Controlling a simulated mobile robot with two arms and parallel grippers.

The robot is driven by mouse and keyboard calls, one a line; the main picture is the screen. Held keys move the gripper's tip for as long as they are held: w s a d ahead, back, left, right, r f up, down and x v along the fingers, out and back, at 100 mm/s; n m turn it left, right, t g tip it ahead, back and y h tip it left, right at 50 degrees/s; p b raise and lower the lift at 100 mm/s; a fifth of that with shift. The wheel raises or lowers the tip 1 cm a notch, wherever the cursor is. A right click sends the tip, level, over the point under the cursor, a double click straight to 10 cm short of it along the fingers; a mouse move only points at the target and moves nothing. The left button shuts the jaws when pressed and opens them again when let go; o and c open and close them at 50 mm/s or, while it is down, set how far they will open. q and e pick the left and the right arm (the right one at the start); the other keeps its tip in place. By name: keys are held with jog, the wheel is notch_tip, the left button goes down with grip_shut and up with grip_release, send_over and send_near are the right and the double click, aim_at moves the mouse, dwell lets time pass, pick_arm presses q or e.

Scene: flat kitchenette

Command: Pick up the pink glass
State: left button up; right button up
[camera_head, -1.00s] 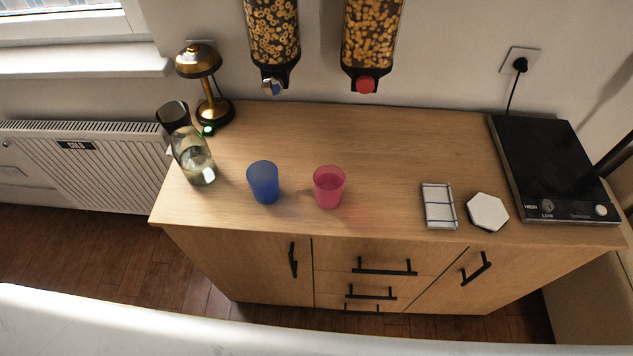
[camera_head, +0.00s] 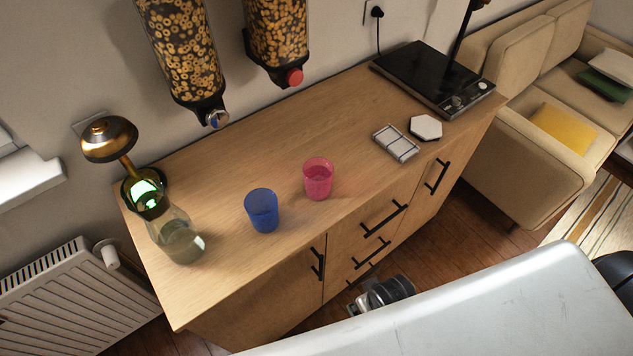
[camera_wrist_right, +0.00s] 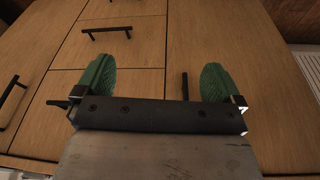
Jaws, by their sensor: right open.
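The pink glass (camera_head: 318,179) stands upright on the wooden cabinet top (camera_head: 240,160), near its front edge. A blue glass (camera_head: 262,211) stands to its left. My right gripper shows in the right wrist view (camera_wrist_right: 158,82) with two green finger pads spread apart and nothing between them. It faces the cabinet's drawer and door fronts, and no glass shows in that view. In the head view, a dark and silver part that seems to be my arm (camera_head: 385,294) shows below the cabinet top, in front of the drawers. My left gripper is not in view.
A glass carafe (camera_head: 178,240) and a brass lamp (camera_head: 112,142) stand at the left end. A white tray (camera_head: 396,143), a white hexagonal coaster (camera_head: 425,127) and a black hob (camera_head: 430,75) are to the right. Cereal dispensers (camera_head: 182,55) hang above. Black handles (camera_head: 384,218) stick out of the front.

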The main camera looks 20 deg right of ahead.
jog(key=w+d+r+n+t+h, duration=0.2)
jog(key=w+r+n+t+h, duration=0.15)
jog(key=r, duration=0.55)
jog(key=w+d+r+n+t+h, duration=0.25)
jog(key=w+r+n, duration=0.2)
jog(key=r, duration=0.45)
jog(key=n+t+y, duration=0.5)
jog(key=n+t, duration=0.4)
jog(key=n, duration=1.6)
send_near(314, 161)
jog(key=shift+w+d+n+p, duration=0.3)
jog(key=shift+w+n+p, duration=0.1)
jog(key=shift+w+p, duration=0.2)
jog(key=shift+w+f+p, duration=0.15)
jog(key=shift+w+p, duration=0.4)
jog(key=shift+w, duration=2.5)
jog(key=shift+s, duration=0.1)
jog(key=shift+c, duration=0.6)
jog(key=c, duration=1.1)
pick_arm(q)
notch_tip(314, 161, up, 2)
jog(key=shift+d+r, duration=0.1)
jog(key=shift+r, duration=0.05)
